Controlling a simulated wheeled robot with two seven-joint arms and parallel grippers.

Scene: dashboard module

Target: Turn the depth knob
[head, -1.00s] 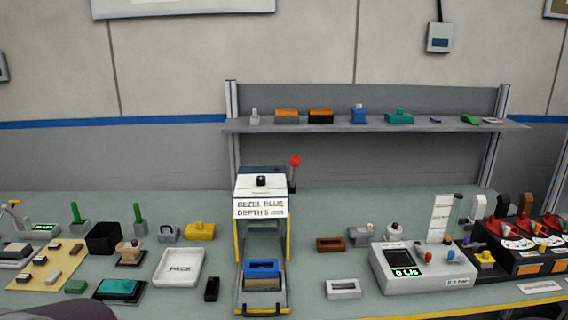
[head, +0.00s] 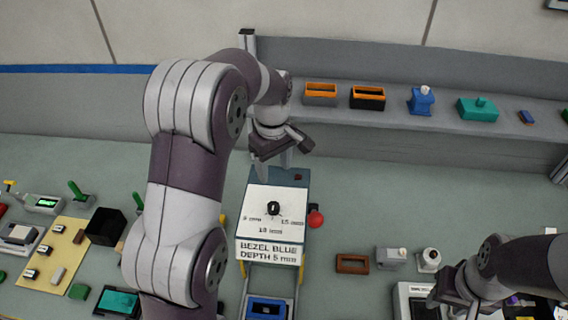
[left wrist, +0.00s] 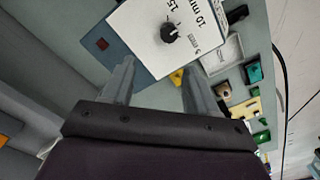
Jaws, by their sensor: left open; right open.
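The depth knob (head: 273,208) is a small black dial on the white sloped top of the press-like station (head: 262,226). Marks around it read 5 mm, 10 mm and 15 mm, and the front label reads "BEZEL BLUE DEPTH 5 mm". The knob also shows in the left wrist view (left wrist: 169,33), beyond the fingertips. My left gripper (head: 277,172) is open and empty, above the back edge of the station, apart from the knob. Its two fingers (left wrist: 158,80) show in the left wrist view. My right gripper (head: 432,300) is at the lower right over a white device; its fingers are partly hidden.
A red ball lever (head: 316,218) stands at the station's right side. A blue bezel part (head: 266,308) sits in the station's lower front. A shelf (head: 440,112) with several parts runs behind. A brown block (head: 352,263) lies to the right.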

